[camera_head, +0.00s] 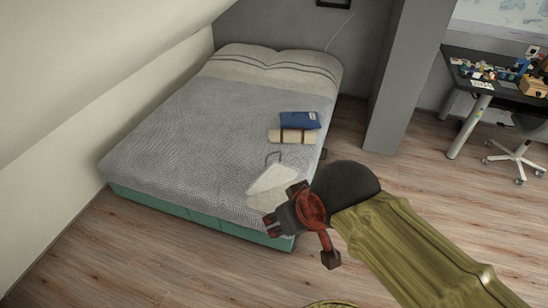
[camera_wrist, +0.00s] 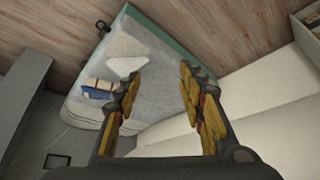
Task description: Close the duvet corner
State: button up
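The bed (camera_head: 190,120) has a grey patterned duvet over a green base. Near its front right corner a white triangular flap (camera_head: 271,179), seemingly the duvet corner, lies folded back, with a cream patch beside it. The flap also shows in the wrist view (camera_wrist: 127,47). My gripper (camera_head: 272,221) is at the bed's front right corner in the head view, just in front of the flap; its height above the bed is hard to tell. In the wrist view its fingers (camera_wrist: 160,85) are wide apart with nothing between them.
A blue folded item (camera_head: 300,120) and a strapped cream roll (camera_head: 292,136) lie on the bed's right edge. A grey pillar (camera_head: 405,80) and a cluttered dark desk (camera_head: 505,88) stand right. Wooden floor is clear in front; a sloped wall (camera_head: 90,80) borders the left.

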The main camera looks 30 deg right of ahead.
aim_at(276, 173)
jog(key=i+l, duration=0.2)
jog(key=l, duration=0.2)
jog(key=i+l, duration=0.2)
jog(key=l, duration=0.25)
jog(key=i+l, duration=0.2)
jog(key=l, duration=0.2)
jog(key=i+l+u, duration=0.1)
jog(key=l, duration=0.3)
jog(key=i+l, duration=0.3)
jog(key=l, duration=0.15)
jog(key=i+l, duration=0.2)
jog(key=l, duration=0.2)
jog(key=i+l, duration=0.2)
jog(key=l, duration=0.25)
jog(key=i+l, duration=0.2)
jog(key=l, duration=0.25)
jog(key=j+u, duration=0.05)
